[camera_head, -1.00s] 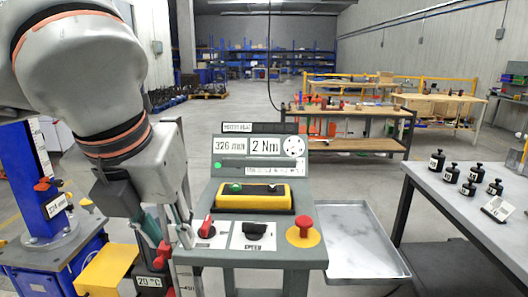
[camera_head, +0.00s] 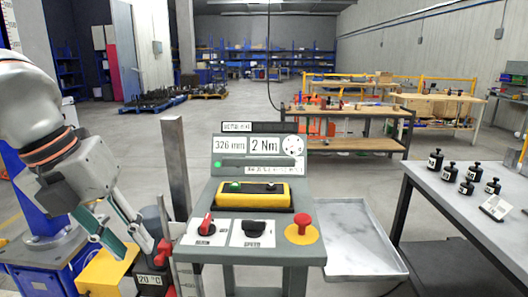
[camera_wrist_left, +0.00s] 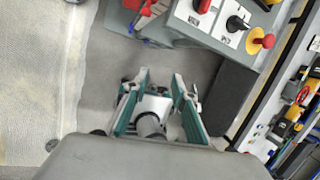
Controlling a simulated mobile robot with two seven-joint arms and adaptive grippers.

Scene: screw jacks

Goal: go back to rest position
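My left gripper (camera_head: 138,250) is at the lower left of the head view, left of the control console (camera_head: 270,210). Its teal-lined fingers point down toward the floor side of the console. The left wrist view shows the two fingers (camera_wrist_left: 158,80) spread apart with nothing between the tips, so it is open and empty. My right gripper is in neither view.
The console carries a red switch (camera_head: 206,225), a black knob (camera_head: 254,229) and a red stop button (camera_head: 304,222). A metal tray (camera_head: 360,240) is at its right. A yellow block (camera_head: 106,272) is below my left gripper. Black weights (camera_head: 450,172) stand on the right table.

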